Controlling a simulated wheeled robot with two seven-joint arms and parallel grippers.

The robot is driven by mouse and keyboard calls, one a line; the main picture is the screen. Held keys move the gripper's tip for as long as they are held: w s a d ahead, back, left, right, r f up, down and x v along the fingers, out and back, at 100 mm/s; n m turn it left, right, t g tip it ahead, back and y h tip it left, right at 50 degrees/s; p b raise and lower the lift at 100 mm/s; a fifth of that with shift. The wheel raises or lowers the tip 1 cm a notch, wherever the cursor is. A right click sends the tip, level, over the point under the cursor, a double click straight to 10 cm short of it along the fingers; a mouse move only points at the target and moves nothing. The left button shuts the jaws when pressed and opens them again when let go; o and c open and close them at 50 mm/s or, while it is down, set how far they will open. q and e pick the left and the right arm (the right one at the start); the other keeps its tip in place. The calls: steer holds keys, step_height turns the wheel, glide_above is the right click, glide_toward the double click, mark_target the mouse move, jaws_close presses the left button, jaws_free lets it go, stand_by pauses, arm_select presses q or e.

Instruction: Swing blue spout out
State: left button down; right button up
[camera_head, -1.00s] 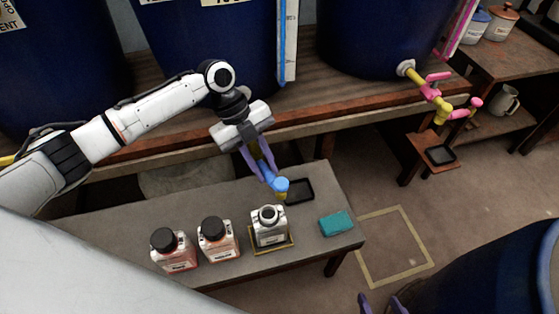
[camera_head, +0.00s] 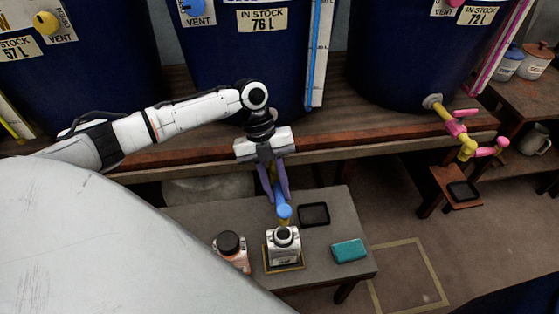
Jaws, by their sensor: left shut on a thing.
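The blue spout (camera_head: 284,212) hangs below the front edge of the middle vat's shelf, its blue end and yellowish tip pointing down just behind an open-mouthed silver jar (camera_head: 283,250). My left gripper (camera_head: 277,193) has its purple fingers shut on the spout, one on each side. The fingers and wrist hide most of the spout's arm and its valve. The jar stands upright in a yellow-edged square on the grey bench. I cannot tell whether the spout's tip is over the jar's mouth. My right gripper is out of view.
A black pad (camera_head: 313,214) and a teal sponge (camera_head: 349,251) lie right of the jar. A black-capped bottle (camera_head: 230,250) stands left of it. The shelf edge (camera_head: 350,152) runs behind. A pink-and-yellow spout (camera_head: 466,145) juts out at right. The taped floor square is clear.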

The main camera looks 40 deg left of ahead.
arm_select(q)
steer(key=c, duration=1.6)
jaws_free()
steer(key=shift+s, duration=0.1)
steer(key=shift+o, duration=0.2)
steer(key=v, duration=1)
steer(key=shift+r, duration=0.15)
steer(key=shift+a, duration=0.1)
